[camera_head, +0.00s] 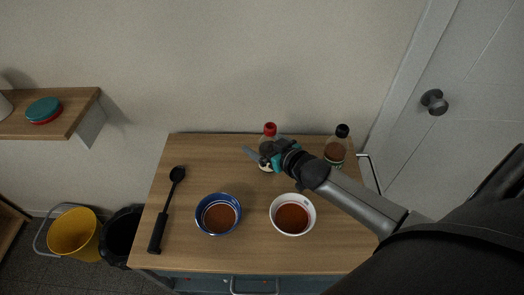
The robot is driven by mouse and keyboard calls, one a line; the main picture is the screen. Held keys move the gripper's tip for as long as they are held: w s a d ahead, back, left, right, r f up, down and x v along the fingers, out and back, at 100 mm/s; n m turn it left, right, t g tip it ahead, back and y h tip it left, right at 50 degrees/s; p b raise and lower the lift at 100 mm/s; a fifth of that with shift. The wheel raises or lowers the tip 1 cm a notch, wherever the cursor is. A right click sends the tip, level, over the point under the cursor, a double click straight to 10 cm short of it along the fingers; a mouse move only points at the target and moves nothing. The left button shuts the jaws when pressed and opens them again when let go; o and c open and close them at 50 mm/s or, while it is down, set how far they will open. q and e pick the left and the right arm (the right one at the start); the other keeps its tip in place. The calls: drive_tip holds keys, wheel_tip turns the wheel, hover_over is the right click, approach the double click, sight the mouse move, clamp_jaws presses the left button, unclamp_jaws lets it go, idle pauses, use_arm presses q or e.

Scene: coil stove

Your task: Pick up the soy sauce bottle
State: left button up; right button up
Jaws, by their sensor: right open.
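A dark bottle with a red cap (269,130), which looks like the soy sauce bottle, stands upright near the back edge of the wooden tabletop. My right gripper (257,161) reaches in from the right and is open, close in front of this bottle. The gripper hides the lower part of the bottle, and I cannot tell whether they touch. A second bottle with a black cap and brown contents (336,151) stands upright at the back right, behind my right arm. My left gripper is out of view.
The wooden top (215,158) holds a blue bowl (236,228) and a white bowl (312,226), both with reddish-brown contents. A black ladle (165,215) lies at the left. A wall shelf (75,110) is far left. The back left of the top is clear.

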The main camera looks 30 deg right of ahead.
drive_tip(key=shift+w, duration=0.1)
drive_tip(key=shift+s+r, duration=0.1)
drive_tip(key=shift+s, duration=0.15)
drive_tip(key=shift+c, duration=1.2)
drive_tip(key=c, duration=1.3)
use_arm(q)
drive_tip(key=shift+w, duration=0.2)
use_arm(e)
drive_tip(key=shift+w+r, duration=0.1)
clamp_jaws()
